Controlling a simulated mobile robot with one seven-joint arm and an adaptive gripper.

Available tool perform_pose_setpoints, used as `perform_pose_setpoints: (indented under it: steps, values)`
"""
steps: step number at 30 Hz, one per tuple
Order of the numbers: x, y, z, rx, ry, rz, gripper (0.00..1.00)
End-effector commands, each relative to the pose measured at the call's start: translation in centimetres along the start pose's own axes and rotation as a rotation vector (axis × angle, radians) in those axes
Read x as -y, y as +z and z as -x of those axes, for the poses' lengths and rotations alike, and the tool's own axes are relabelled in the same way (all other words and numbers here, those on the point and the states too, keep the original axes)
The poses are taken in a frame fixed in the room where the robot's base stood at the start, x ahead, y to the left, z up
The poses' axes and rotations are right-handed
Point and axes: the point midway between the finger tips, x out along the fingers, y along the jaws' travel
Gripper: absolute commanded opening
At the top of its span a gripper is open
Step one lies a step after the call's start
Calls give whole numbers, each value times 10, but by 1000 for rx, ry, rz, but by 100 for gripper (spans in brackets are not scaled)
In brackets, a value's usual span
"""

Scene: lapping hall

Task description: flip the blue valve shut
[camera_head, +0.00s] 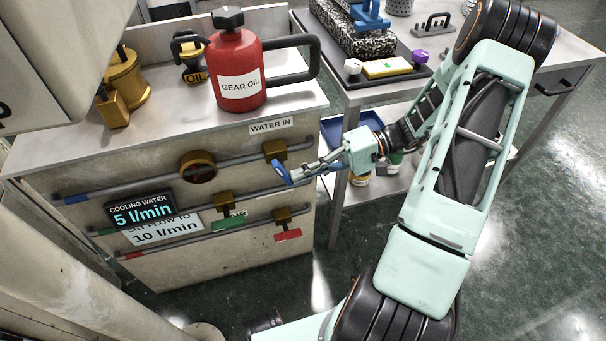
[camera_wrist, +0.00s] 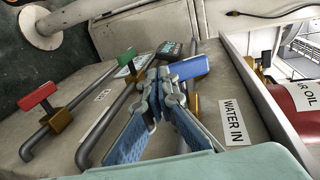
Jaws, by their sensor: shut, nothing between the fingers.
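The blue valve's lever (camera_head: 281,173) hangs down and slants to the right from its brass body (camera_head: 274,150), on the top pipe under the WATER IN label (camera_head: 271,126). It stands at an angle to the pipe. In the wrist view the blue lever (camera_wrist: 189,68) lies just beyond and right of the fingertips. My gripper (camera_head: 295,174) is shut and empty, its tips beside the lever from the right; in the wrist view the fingertips (camera_wrist: 163,84) meet close together. I cannot tell whether they touch the lever. The brass body is largely hidden by the fingers in the wrist view.
Green (camera_head: 229,221) and red (camera_head: 288,235) valve levers sit on the lower pipes. A display (camera_head: 140,208) reads 5 l/min, partly covering a 10 l/min sign (camera_head: 165,231). A red gear oil can (camera_head: 237,75) stands above. A side table (camera_head: 450,95) is to the right.

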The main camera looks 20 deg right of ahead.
Motion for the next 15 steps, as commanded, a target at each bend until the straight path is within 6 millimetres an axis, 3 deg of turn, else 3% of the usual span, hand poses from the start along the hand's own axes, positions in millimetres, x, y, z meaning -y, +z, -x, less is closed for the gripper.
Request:
perform_pose_setpoints:
  steps: [9,15]
  values:
    - [-6,0,-4,-1,-142,-2,0]
    - [-8,0,-6,1,-141,0,0]
